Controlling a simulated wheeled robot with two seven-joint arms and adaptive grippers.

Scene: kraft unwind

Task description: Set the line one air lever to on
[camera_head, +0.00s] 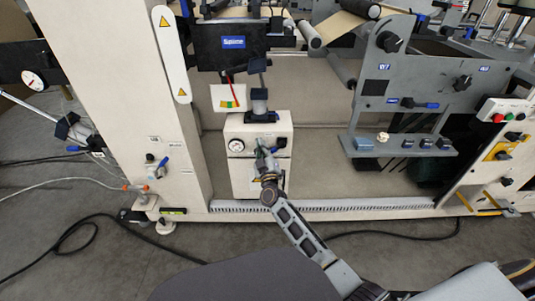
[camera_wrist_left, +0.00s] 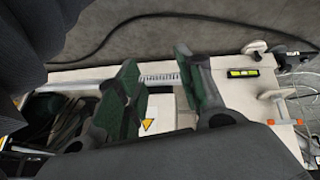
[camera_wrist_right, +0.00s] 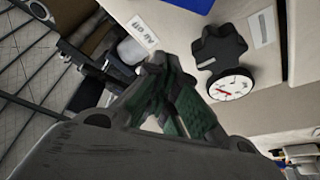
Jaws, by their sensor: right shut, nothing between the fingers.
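The beige control box (camera_head: 246,128) with a round gauge (camera_head: 238,145) stands low in the machine's middle. My right gripper (camera_head: 262,153) is shut and empty at its front. In the right wrist view the shut fingertips (camera_wrist_right: 165,70) are close to a white label reading "Air off" (camera_wrist_right: 143,33); contact cannot be told. A black knob (camera_wrist_right: 219,47) and the gauge (camera_wrist_right: 231,85) are beside them. A lever at the fingertips cannot be made out; the fingers may hide it. My left gripper (camera_wrist_left: 160,88) is open and empty in the left wrist view.
Another small fitting with a blue handle (camera_head: 163,161) is on the left machine post. A grey bracket (camera_head: 400,145) with small blocks juts out at right. Black cables (camera_head: 80,222) lie on the floor. A yellow-green spirit level (camera_wrist_left: 243,73) shows in the left wrist view.

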